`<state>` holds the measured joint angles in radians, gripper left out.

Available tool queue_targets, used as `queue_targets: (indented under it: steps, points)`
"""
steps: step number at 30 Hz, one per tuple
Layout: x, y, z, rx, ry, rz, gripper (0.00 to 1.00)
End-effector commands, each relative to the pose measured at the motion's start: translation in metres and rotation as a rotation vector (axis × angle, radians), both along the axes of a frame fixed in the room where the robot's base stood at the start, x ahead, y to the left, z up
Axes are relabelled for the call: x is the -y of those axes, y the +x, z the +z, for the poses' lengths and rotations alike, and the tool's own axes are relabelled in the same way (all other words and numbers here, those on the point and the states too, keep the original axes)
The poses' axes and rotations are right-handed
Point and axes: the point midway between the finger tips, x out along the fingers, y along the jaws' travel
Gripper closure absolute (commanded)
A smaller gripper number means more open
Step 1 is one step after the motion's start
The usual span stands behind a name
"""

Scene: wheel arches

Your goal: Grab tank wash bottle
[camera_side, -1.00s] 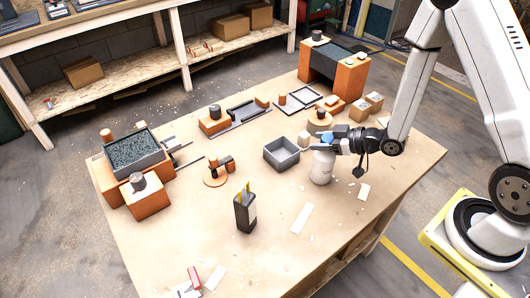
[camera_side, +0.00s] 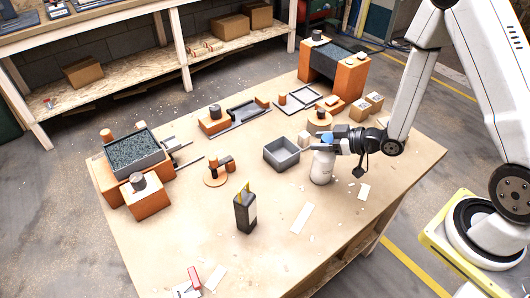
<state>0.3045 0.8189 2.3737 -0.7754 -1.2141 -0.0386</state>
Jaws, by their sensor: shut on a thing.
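A white bottle (camera_side: 321,169) with a blue top stands upright on the table (camera_side: 340,235), right of centre. My gripper (camera_side: 325,146) reaches in from the right, level, and is shut on the upper part of the bottle near the blue top. The jaws hide part of the bottle's neck. I cannot read a label on either bottle to tell which is the tank wash.
A grey open box (camera_side: 281,154) stands just left of the white bottle. Small cardboard boxes (camera_side: 367,106) and orange blocks (camera_side: 345,75) stand behind my gripper. A white strip (camera_side: 302,218) lies in front. The front right of the table is mostly clear.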

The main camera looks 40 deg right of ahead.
Motion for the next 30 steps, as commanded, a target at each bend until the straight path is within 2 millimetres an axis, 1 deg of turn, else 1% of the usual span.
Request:
queue_targets:
  steps: [12, 17, 23, 30]
  points:
    - [0.000, 0.000, 0.001, 0.002, 0.000, 0.000, 1.00]
    - [0.000, 0.001, 0.005, 0.003, 0.001, 0.000, 1.00]
    - [0.000, 0.001, 0.016, 0.006, 0.000, 0.001, 1.00]
    - [0.000, 0.001, 0.038, 0.006, -0.001, 0.001, 1.00]
